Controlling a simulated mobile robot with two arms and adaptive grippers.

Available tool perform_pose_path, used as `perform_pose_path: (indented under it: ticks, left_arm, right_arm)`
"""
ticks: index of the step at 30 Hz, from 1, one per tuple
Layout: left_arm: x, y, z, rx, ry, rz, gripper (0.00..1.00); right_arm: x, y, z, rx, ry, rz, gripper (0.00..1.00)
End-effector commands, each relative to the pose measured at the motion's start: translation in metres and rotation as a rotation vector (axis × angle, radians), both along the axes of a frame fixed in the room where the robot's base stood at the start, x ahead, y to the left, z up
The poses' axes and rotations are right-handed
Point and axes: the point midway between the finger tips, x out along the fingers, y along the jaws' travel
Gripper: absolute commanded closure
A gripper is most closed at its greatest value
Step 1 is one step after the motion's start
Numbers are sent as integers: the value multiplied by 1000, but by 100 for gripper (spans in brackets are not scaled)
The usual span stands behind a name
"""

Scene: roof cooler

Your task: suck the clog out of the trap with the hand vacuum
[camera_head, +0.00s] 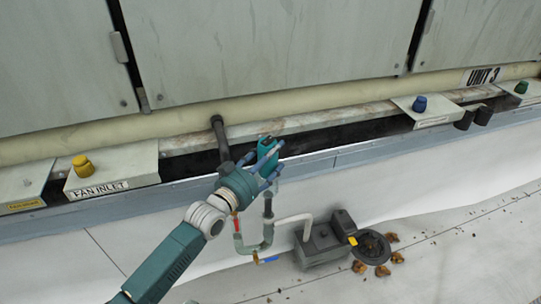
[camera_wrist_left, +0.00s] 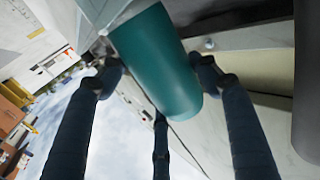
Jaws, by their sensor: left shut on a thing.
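My left gripper (camera_head: 266,166) is shut on a teal cylinder (camera_head: 267,147), which I take to be the hand vacuum. In the left wrist view the teal cylinder (camera_wrist_left: 160,65) stands between my dark fingers (camera_wrist_left: 155,80). The gripper is over the ledge, above the trap. The trap (camera_head: 266,240) looks like a grey-green U-shaped pipe with a red part and a blue handle. The clog is not visible. My right gripper is not in view.
A dark grey box (camera_head: 322,246) with a pale pipe and round black disc (camera_head: 374,247) stands right of the trap, with brown leaves (camera_head: 382,270) around it. A dark pipe (camera_head: 220,138) rises close left of the gripper. Cabinet panels (camera_head: 250,45) stand behind.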

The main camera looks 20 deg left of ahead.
Motion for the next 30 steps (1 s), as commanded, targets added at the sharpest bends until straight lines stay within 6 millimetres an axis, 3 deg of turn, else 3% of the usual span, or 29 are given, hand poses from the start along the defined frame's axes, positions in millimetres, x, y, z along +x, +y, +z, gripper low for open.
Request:
perform_pose_path:
  ticks: [13, 30]
  left_arm:
    - [1, 0, 3, -1, -7, 0, 95]
    - [1, 0, -12, -1, -7, 0, 95]
  right_arm:
    - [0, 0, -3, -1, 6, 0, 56]
    - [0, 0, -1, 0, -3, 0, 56]
